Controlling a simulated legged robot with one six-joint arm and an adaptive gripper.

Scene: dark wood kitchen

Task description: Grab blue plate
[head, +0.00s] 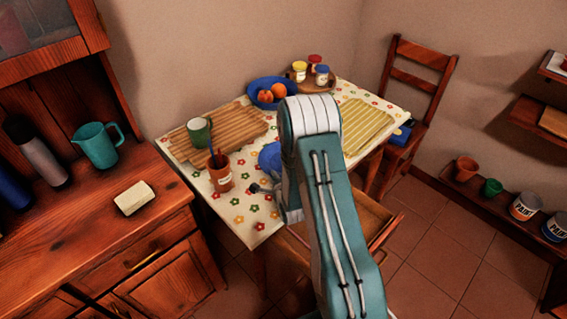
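A blue plate (267,157) lies on the table with the flowered cloth, near the table's middle. My arm hides its right part. My gripper (256,188) shows as a small dark finger part just below the plate in the picture, low near the cloth. The rest of the gripper is hidden behind my arm, so its opening does not show. I cannot tell whether it touches the plate.
A brown cup (220,177) with pens stands left of the plate. A blue bowl (259,98) holds orange fruit. An open drawer (372,218) juts from the table's front right.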

